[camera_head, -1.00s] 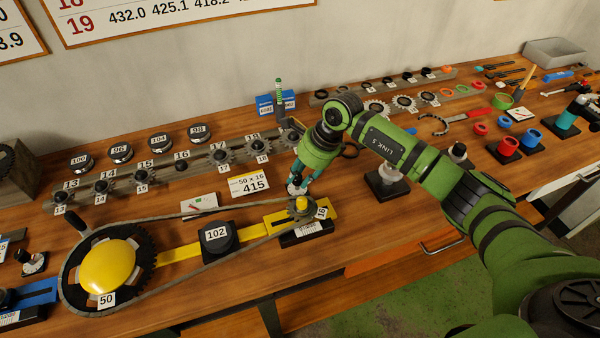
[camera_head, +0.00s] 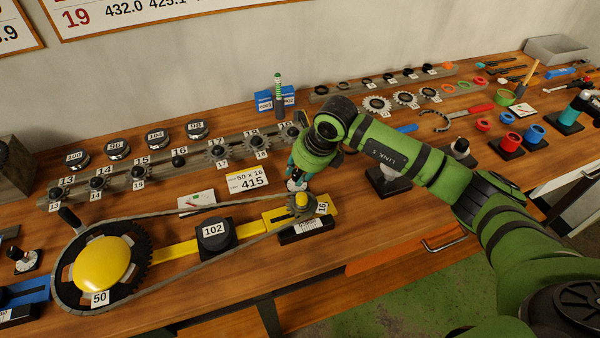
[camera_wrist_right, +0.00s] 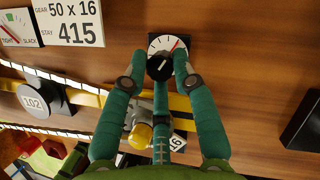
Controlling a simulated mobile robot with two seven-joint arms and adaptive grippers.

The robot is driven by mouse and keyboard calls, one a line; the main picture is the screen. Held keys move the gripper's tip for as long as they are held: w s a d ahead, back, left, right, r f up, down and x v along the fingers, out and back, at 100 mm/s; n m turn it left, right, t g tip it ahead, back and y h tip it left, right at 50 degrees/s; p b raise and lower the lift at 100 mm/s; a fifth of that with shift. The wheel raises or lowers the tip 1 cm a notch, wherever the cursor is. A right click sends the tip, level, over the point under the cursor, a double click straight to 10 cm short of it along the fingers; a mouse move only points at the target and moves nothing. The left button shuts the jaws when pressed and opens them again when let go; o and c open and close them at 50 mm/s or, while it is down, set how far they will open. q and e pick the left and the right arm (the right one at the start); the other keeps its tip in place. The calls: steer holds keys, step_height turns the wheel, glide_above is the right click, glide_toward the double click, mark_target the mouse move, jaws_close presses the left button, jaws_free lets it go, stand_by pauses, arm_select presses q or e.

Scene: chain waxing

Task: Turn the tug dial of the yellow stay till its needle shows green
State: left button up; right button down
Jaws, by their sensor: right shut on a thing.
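The yellow stay (camera_head: 178,251) runs along the bench front, from the big yellow-hubbed gear marked 50 (camera_head: 103,264) to the small sprocket marked 16 (camera_head: 302,203). The tug dial (camera_head: 297,184) lies just behind the stay's right end. In the right wrist view the tug dial (camera_wrist_right: 158,44) has a white face, a red mark that looks like its needle, and a black knob (camera_wrist_right: 159,67). I cannot make out green there. My right gripper (camera_head: 299,178) is shut on the knob, and its fingers (camera_wrist_right: 160,62) flank it in the wrist view. My left gripper is not in view.
A chain (camera_head: 205,268) loops around both gears. A black block marked 102 (camera_head: 214,235) sits on the stay. A card reading 415 (camera_head: 247,180) and a tight/slack card (camera_head: 197,201) lie behind. A rail of sprockets (camera_head: 167,173) stands further back.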

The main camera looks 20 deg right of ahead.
steer(key=shift+w+r+m+t+b, duration=0.3)
steer(key=shift+r+m+t+b, duration=0.1)
steer(key=shift+m, duration=0.4)
steer(key=c, duration=1)
jaws_free()
steer(key=shift+c, duration=0.2)
steer(key=shift+f, duration=0.2)
steer(key=shift+s, duration=0.1)
steer(key=v, duration=1.2)
steer(key=shift+a, duration=0.25)
